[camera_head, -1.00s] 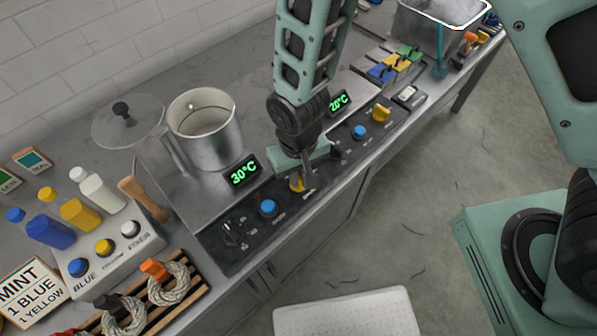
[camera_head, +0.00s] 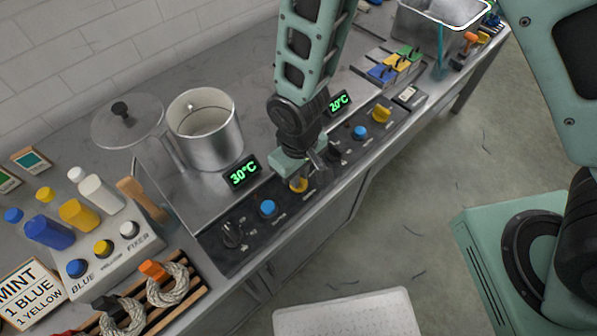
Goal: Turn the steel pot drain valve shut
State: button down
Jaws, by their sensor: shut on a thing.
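The steel pot (camera_head: 212,142) stands on the left heating unit, behind a black control strip. A yellow valve knob (camera_head: 298,186) on that strip, right of a blue knob (camera_head: 268,208), lies under my gripper (camera_head: 300,176). My gripper points down and is shut on this yellow knob. The fingers and wrist hide most of the knob, so its exact angle is hard to read.
The left display (camera_head: 243,172) reads 30°C and the right one (camera_head: 340,101) 20°C. Another yellow knob (camera_head: 381,113) and blue knob (camera_head: 360,132) sit to the right. A glass lid (camera_head: 128,122) and dye bottles (camera_head: 78,214) stand left.

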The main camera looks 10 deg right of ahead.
jog(key=c, duration=1.4)
grip_release()
jog(key=shift+c, duration=0.2)
jog(key=shift+r, duration=0.1)
notch_tip(320, 180, up, 17)
jog(key=b, duration=0.1)
jog(key=shift+r+b, duration=0.15)
jog(key=shift+b, duration=0.15)
jog(key=s+d+r, duration=0.4)
jog(key=s+d, duration=0.4)
jog(key=s, duration=0.3)
jog(key=shift+s+d+n+y, duration=0.2)
jog(key=shift+n+y, duration=0.1)
jog(key=shift+n, duration=0.1)
